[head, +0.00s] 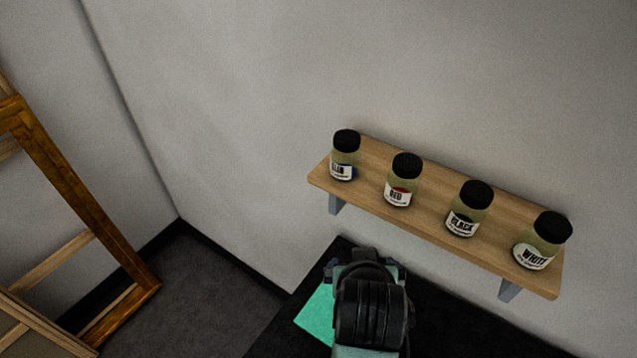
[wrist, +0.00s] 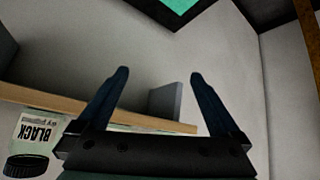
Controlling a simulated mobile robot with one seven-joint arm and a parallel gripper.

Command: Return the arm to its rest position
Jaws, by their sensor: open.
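My gripper (wrist: 157,78) is open in the wrist view, with two dark fingers spread apart and nothing between them. In that view the wooden shelf (wrist: 40,98) passes behind the left finger, with a grey bracket (wrist: 166,102) behind the gap between the fingers. In the head view my arm (head: 370,312) shows at the bottom centre, below the shelf (head: 437,220), over a dark surface. The fingers cannot be made out there.
The shelf holds a blue jar (head: 345,157), a red jar (head: 402,181), a black jar (head: 468,210) and a white jar (head: 541,243), all upright and black-lidded. A green sheet (head: 315,315) lies beside my arm. Wooden frames (head: 85,205) stand left; the floor (head: 215,285) between is clear.

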